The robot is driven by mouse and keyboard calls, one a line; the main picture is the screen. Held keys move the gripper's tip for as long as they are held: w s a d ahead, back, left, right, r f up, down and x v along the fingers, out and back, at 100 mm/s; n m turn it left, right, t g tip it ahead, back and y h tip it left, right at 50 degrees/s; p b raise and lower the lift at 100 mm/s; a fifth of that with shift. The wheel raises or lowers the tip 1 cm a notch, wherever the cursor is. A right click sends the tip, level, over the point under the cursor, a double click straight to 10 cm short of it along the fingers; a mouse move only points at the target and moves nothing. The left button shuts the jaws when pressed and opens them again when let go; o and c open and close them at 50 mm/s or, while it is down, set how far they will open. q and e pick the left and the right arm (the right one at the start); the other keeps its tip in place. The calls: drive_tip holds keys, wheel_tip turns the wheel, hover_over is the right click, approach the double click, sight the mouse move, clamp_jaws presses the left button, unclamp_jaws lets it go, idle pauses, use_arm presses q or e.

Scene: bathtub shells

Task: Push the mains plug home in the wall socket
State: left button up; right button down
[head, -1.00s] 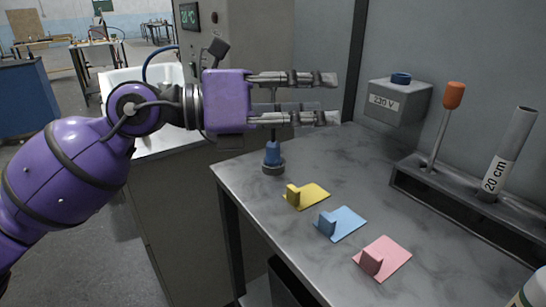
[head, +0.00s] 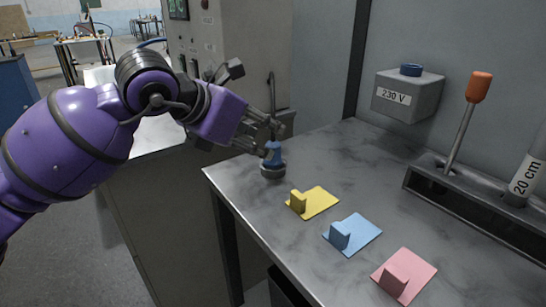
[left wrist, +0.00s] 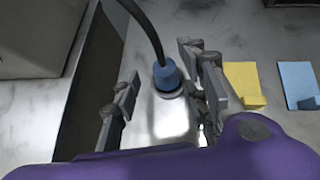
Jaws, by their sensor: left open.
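The mains plug (head: 272,153) is blue, with a dark cable rising from its top. It stands upright on a round grey base near the left corner of the grey bench. The plug (left wrist: 166,76) also shows in the left wrist view, between the fingers. My left gripper (head: 262,138) is open and angled down at the plug, with a finger on either side of it and gaps visible in the wrist view. The socket box (head: 408,97), grey, marked 230 V and with a blue ring on top, is on the wall behind the bench. My right gripper is out of view.
Yellow (head: 318,203), blue (head: 358,235) and pink (head: 411,272) plates with small upright blocks lie in a row on the bench. A grey rack (head: 470,200) at right holds an orange-handled tool (head: 467,120) and a tube marked 20 cm (head: 525,175). The bench between is clear.

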sight(271, 142)
use_arm(q)
drive_tip(key=x, duration=0.3)
drive_tip(key=shift+f, duration=0.25)
drive_tip(key=shift+r, duration=0.1)
clamp_jaws()
